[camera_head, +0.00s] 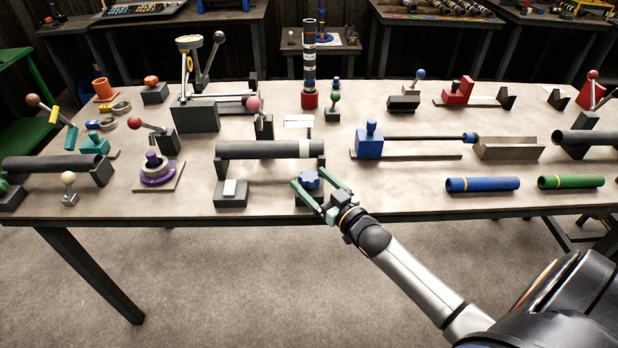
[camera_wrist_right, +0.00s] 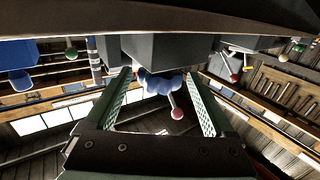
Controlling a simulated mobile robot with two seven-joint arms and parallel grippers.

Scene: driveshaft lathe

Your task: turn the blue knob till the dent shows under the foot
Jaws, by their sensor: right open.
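The blue knob (camera_head: 309,180) is a lobed knob on the front of a dark block at the table's front edge. It also shows in the wrist view (camera_wrist_right: 160,84). My right gripper (camera_head: 311,178) is open, with one green finger on each side of the knob; I cannot tell whether they touch it. Above the knob lies a dark grey shaft (camera_head: 260,149) with a pale band near its right end. I cannot make out a dent or clearly pick out the foot. My left gripper is out of view.
A dark block with a white top (camera_head: 231,193) stands left of the knob. A purple round fixture (camera_head: 157,173) is farther left. Blue (camera_head: 482,184) and green (camera_head: 571,182) tubes lie at the right.

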